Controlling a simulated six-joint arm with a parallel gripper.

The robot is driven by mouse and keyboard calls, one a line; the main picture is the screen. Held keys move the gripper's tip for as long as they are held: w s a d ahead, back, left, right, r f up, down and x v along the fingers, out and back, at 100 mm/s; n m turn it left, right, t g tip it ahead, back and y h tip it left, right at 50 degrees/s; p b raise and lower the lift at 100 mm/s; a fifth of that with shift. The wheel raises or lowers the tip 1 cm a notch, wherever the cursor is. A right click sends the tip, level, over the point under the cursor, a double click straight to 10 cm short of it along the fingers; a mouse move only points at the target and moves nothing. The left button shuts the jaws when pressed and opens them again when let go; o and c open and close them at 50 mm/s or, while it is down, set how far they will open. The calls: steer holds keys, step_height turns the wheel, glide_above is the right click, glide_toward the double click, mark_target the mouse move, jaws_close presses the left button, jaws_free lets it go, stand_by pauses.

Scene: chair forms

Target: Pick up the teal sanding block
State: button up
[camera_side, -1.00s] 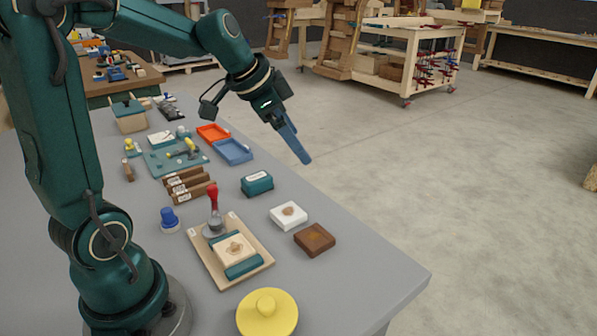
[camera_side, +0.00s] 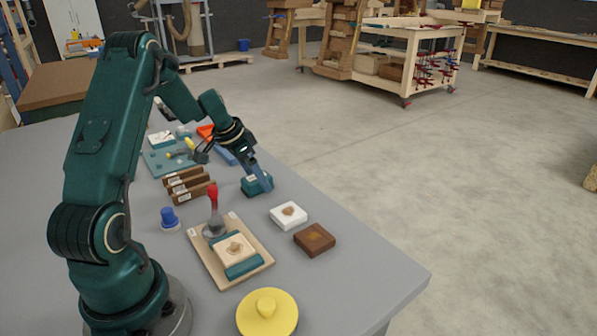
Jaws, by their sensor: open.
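The teal sanding block (camera_side: 250,188) sits on the grey table near its right edge, with a pale top partly hidden by my gripper. My gripper (camera_side: 262,182) points down at the block, with its blue fingers over and against its outline. The jaws are open. The near finger overlaps the block's right side in the picture; the far finger is mostly hidden, and I cannot tell whether either finger touches the block.
A white block (camera_side: 289,215) and a brown block (camera_side: 315,239) lie nearer the camera. Several brown blocks (camera_side: 188,186) lie to the left. A yellow knobbed disc (camera_side: 268,314) sits in front.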

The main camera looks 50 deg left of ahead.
steer(key=shift+w+f, duration=0.15)
steer(key=shift+f, duration=0.15)
steer(key=c, duration=1.4)
steer(key=shift+c, duration=0.2)
step_height(320, 180, up, 10)
steer(key=shift+r, duration=0.1)
steer(key=o, duration=0.7)
steer(key=c, duration=0.5)
